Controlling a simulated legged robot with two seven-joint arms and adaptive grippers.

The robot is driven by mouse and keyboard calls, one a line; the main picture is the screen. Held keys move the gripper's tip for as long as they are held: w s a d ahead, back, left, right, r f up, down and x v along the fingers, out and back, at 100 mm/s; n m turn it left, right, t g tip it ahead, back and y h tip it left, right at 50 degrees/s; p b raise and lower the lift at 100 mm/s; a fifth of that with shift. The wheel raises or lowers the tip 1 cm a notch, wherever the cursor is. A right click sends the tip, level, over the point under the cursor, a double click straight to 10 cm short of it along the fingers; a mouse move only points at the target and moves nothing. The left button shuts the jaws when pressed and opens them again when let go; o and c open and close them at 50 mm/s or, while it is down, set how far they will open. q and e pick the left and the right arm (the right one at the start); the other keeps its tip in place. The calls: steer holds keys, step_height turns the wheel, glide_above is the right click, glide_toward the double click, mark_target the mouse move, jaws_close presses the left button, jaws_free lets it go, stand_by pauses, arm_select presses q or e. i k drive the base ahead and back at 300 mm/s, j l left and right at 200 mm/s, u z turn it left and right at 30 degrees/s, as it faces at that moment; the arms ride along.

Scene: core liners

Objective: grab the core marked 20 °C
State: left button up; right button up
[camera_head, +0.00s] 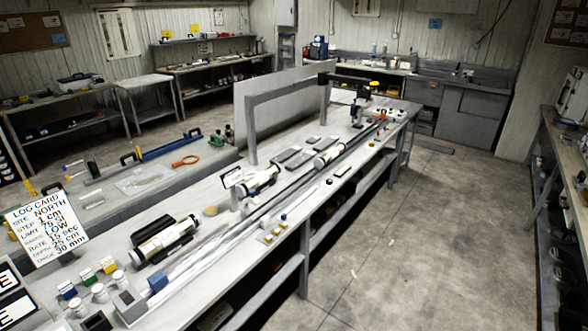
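Three pale cylinders with dark ends, which look like core liners, lie along the long bench (330,195). One core (165,240) is at the near left beside a dark block, one core (260,179) is in the middle, and one core (329,157) is farther back. Neither of my grippers is in view.
A log card (46,226) stands at the left. A long rail (255,215) runs along the bench, with a grey frame (251,130) over its far part. Small jars (118,279) and coloured blocks sit at the near end. Bare floor (440,240) lies to the right.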

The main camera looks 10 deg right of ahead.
mark_target(330, 154)
steer(key=i+l+z, duration=0.6)
steer(key=i, duration=0.2)
steer(key=i+l+z, duration=0.15)
steer(key=i+z, duration=0.5)
steer(key=i, duration=0.25)
steer(key=i+l+u, duration=0.15)
steer(key=i+u, duration=0.2)
steer(key=i, duration=0.3)
steer(key=i+l+u, duration=0.35)
steer(key=i, duration=0.25)
steer(key=i+l+u, duration=0.35)
steer(key=i, duration=0.2)
